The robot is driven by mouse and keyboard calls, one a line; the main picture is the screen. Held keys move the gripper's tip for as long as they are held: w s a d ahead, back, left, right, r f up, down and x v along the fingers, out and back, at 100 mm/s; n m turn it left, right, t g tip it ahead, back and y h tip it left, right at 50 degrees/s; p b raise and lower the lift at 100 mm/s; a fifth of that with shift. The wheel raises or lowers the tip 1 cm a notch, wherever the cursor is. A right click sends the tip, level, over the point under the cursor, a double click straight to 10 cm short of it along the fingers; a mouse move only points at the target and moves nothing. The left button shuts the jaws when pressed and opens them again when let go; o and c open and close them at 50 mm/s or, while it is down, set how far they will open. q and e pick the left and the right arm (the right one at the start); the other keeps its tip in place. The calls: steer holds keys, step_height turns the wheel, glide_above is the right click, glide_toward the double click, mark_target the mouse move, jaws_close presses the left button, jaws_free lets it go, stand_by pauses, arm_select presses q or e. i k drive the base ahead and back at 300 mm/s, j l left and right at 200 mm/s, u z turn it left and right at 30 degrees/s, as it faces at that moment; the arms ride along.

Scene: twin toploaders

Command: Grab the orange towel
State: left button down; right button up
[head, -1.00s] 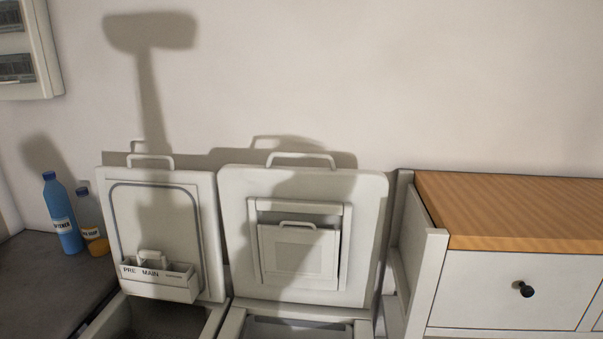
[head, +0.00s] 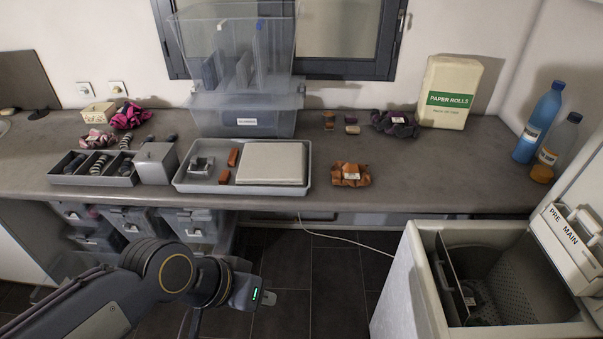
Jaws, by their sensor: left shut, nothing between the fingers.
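The orange towel (head: 350,174) is a small crumpled cloth with a pale label. It lies on the grey counter (head: 430,182) near its front edge, right of a grey tray. My left gripper (head: 269,298) is shut and empty, in front of the counter over the dark floor. In the picture it is below and left of the towel, well apart from it. My right gripper is not in view.
The grey tray (head: 241,190) holds a pale board and small orange-brown blocks. A dark crumpled cloth (head: 396,124) and paper rolls pack (head: 449,92) stand behind the towel. An open toploader (head: 408,290) is at right. Counter right of the towel is clear.

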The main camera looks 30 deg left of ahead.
mark_target(344, 173)
steer(key=u, duration=0.5)
steer(key=i+j+u, duration=0.1)
steer(key=i+j, duration=0.45)
steer(key=j, duration=0.15)
steer(key=i+j, duration=0.55)
steer(key=j+u, duration=0.05)
steer(key=j, duration=0.1)
